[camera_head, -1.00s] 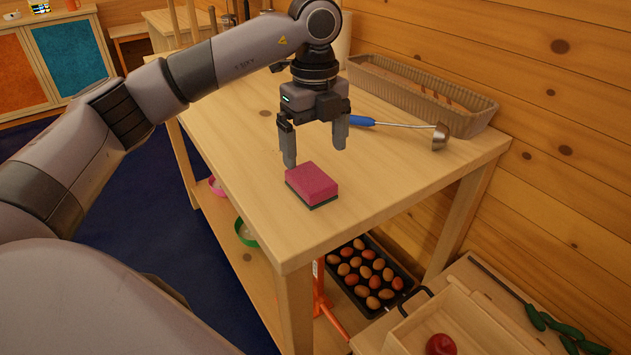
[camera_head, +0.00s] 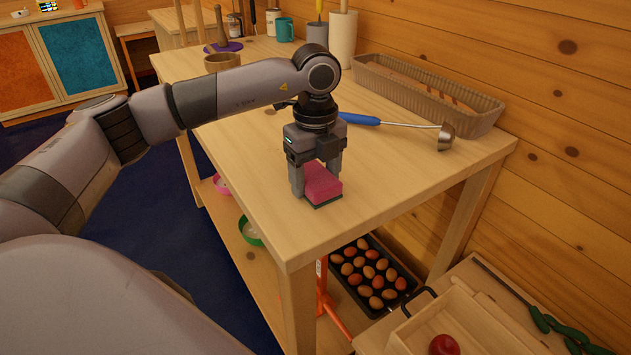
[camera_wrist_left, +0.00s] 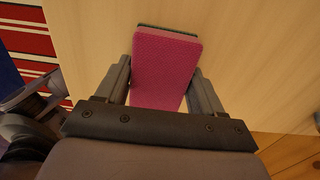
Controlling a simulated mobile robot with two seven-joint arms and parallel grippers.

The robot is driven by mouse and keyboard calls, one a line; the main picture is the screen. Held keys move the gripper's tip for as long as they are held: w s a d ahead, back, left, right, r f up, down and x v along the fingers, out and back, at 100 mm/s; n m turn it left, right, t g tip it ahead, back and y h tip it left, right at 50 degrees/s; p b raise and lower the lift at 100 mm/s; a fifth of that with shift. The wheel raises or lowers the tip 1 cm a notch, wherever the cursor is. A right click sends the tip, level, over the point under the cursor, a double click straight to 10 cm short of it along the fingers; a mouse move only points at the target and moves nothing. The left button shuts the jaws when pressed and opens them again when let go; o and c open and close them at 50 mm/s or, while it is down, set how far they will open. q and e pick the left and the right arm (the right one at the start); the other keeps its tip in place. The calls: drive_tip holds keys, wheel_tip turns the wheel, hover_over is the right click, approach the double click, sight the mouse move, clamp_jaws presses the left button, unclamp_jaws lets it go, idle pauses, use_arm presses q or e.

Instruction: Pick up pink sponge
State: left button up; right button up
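The pink sponge (camera_head: 323,184), with a dark green underside, lies on the wooden table (camera_head: 385,180) near its front corner. My left gripper (camera_head: 317,182) points straight down over it, with one finger on each side. In the left wrist view the sponge (camera_wrist_left: 165,65) fills the space between the fingers of the left gripper (camera_wrist_left: 163,80), with no clear gap on either side. The gripper appears shut on the sponge, which still rests on the table. The left finger hides part of the sponge in the head view. My right gripper is not in view.
A blue-handled ladle (camera_head: 400,124) and a long wicker basket (camera_head: 430,98) lie behind the gripper, along the log wall. A paper roll (camera_head: 342,40), a teal mug (camera_head: 285,30) and a brown bowl (camera_head: 222,62) stand farther back. Eggs in a black tray (camera_head: 412,292) sit below.

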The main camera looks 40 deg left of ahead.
sight(315, 175)
use_arm(q)
drive_tip(key=shift+c, duration=0.5)
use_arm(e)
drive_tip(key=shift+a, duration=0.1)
use_arm(q)
drive_tip(key=shift+r, duration=0.1)
drive_tip(key=shift+r, duration=0.25)
wheel_tip(315, 175, up, 19)
drive_tip(key=p, duration=0.3)
drive_tip(key=shift+r, duration=0.2)
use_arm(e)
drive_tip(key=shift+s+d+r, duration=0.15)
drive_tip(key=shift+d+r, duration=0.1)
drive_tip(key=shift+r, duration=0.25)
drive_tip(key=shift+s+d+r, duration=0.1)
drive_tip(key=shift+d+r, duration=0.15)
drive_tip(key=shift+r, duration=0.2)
use_arm(q)
drive_tip(key=shift+o, duration=0.9)
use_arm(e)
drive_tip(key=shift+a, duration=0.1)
